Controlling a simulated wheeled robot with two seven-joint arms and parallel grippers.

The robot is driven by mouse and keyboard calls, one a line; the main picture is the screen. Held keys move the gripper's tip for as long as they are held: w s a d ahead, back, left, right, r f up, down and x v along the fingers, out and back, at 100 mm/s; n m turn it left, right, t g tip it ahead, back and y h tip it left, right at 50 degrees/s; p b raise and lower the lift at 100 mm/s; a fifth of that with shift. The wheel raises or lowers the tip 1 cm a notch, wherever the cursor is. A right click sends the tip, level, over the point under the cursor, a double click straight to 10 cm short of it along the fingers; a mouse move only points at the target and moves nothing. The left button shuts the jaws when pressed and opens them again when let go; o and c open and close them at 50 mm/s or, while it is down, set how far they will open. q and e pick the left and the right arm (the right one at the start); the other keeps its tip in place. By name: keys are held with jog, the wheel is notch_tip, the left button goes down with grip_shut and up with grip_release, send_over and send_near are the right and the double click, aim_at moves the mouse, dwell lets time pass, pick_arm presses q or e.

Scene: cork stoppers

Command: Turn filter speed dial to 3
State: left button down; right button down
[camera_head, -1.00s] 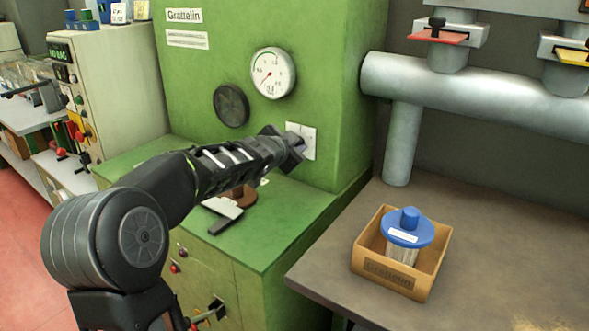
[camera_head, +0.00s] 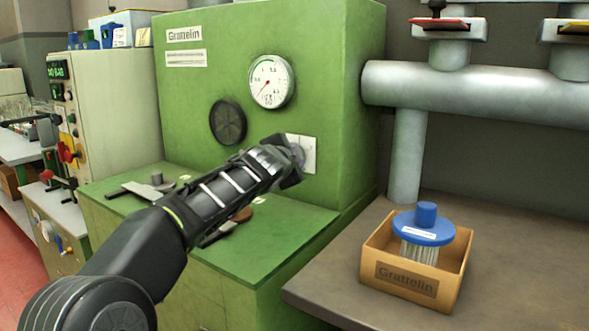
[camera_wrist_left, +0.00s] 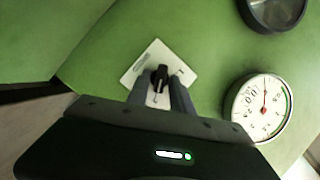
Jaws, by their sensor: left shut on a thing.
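The filter speed dial is a black knob (camera_wrist_left: 159,76) on a white square plate (camera_wrist_left: 142,66) on the front of the green machine (camera_head: 330,70). In the left wrist view the two fingers of my left gripper (camera_wrist_left: 160,92) reach to either side of the knob and are shut on it. In the head view my left gripper (camera_head: 298,160) is at the white plate (camera_head: 310,155) and hides the knob. The numbers on the plate are too small to read. My right gripper is not in view.
A round white gauge (camera_head: 271,81) and a black round cover (camera_head: 228,122) are on the machine face beside the plate. A cardboard box (camera_head: 405,286) with a blue-topped filter (camera_head: 423,226) stands on the bench at right. Metal tools lie on the green ledge.

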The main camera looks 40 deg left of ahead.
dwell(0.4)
pick_arm(q)
jog(key=c, duration=1.4)
grip_release()
jog(key=shift+c, duration=0.2)
jog(key=shift+s, duration=0.1)
jog(key=v, duration=0.7)
jog(key=shift+s+d+b, duration=0.25)
jog(key=shift+b, duration=0.15)
